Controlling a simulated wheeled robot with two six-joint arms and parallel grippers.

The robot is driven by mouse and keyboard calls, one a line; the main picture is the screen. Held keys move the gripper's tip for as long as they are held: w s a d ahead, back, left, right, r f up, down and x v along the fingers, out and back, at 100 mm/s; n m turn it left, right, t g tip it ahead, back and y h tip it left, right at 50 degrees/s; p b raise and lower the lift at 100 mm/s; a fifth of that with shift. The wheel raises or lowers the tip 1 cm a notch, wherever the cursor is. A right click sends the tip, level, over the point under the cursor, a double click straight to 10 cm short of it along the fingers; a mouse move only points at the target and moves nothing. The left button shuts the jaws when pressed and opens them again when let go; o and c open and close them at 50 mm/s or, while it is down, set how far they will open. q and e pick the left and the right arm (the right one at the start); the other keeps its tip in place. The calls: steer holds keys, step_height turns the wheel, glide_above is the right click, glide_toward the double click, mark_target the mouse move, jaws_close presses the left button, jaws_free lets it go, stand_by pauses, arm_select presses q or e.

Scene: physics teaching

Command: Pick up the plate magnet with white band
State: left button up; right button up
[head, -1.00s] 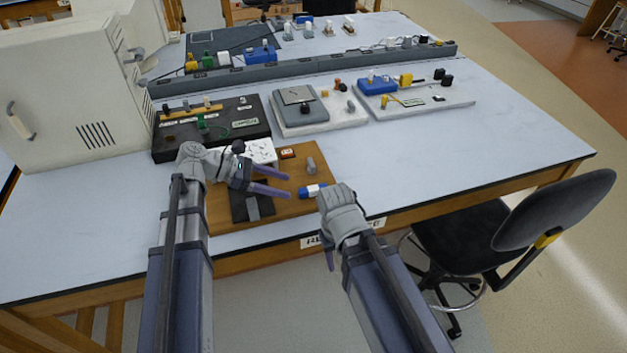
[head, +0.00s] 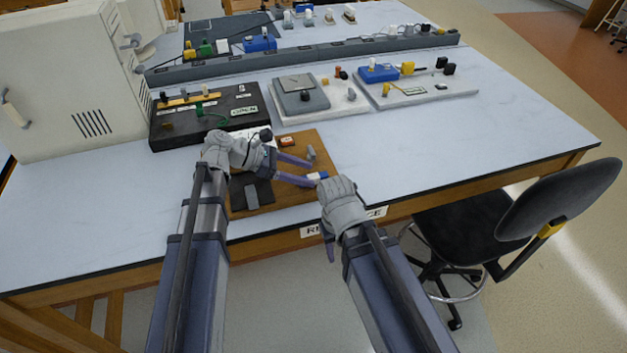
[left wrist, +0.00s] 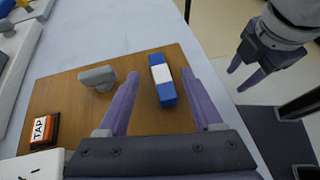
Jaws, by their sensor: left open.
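The plate magnet with white band (left wrist: 162,80) is a blue block with a white middle. It lies on the wooden board (left wrist: 60,85). In the left wrist view it is ahead of my open left gripper (left wrist: 158,84), between the two purple fingers and nearer the right one. In the head view the magnet (head: 317,177) shows just past the tips of my left gripper (head: 311,173), partly hidden by a finger. The left gripper is empty. My right gripper (head: 331,250) hangs at the table's front edge; its fingers are mostly hidden in the head view, but show spread apart in the left wrist view (left wrist: 246,78).
A grey T-shaped piece (left wrist: 97,77) and an orange-and-black TAP block (left wrist: 40,130) are on the same board. A black kit board (head: 175,130) and two pale kit boards stand behind. The table's right side (head: 480,130) is clear.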

arm_select(q)
steer(key=shift+x, duration=0.85)
steer(key=shift+a, duration=0.1)
jaws_close()
